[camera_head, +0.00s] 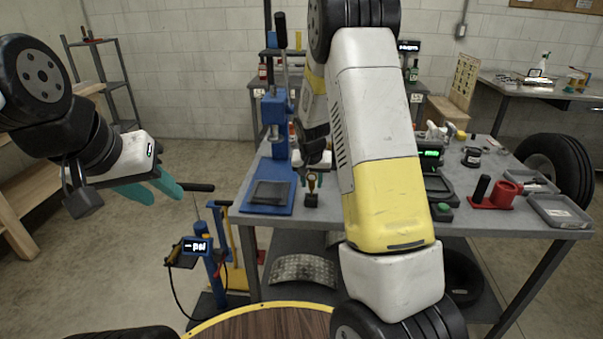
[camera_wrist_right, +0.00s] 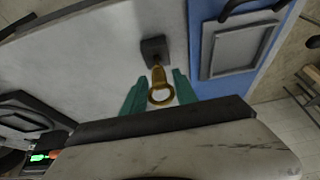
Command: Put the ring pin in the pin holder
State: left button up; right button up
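The golden ring pin (camera_wrist_right: 158,76) stands with its lower end at the small dark square pin holder (camera_wrist_right: 154,48) in the right wrist view, apparently in it. In the head view, the ring pin (camera_head: 311,183) shows just above the pin holder (camera_head: 311,200) on the grey table. My right gripper (camera_wrist_right: 161,72) has its green fingers either side of the ring, with small gaps visible, so it looks open. The exact depth of the pin is hidden. My left gripper (camera_head: 152,188) is open and empty, left of the table.
A blue press (camera_head: 275,125) with a blue base plate stands left of the pin holder on the table (camera_head: 460,228). Grey trays (camera_head: 560,211) and a red holder (camera_head: 497,195) lie at the right. A blue stand with a display (camera_head: 196,246) is on the floor at left.

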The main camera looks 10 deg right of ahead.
dwell(0.3)
jog(key=shift+r, duration=0.35)
jog(key=s+a+r+n+t+y, duration=0.1)
jog(key=s+a+r+y, duration=0.15)
jog(key=s+r, duration=1.75)
jog(key=s+a+r+n+t, duration=0.1)
jog(key=s+a+r+n, duration=0.1)
jog(key=s, duration=1.1)
jog(key=shift+a+r+n+y, duration=0.15)
jog(key=shift+r+n+y, duration=0.3)
jog(key=shift+r, duration=0.15)
jog(key=shift+s, duration=0.1)
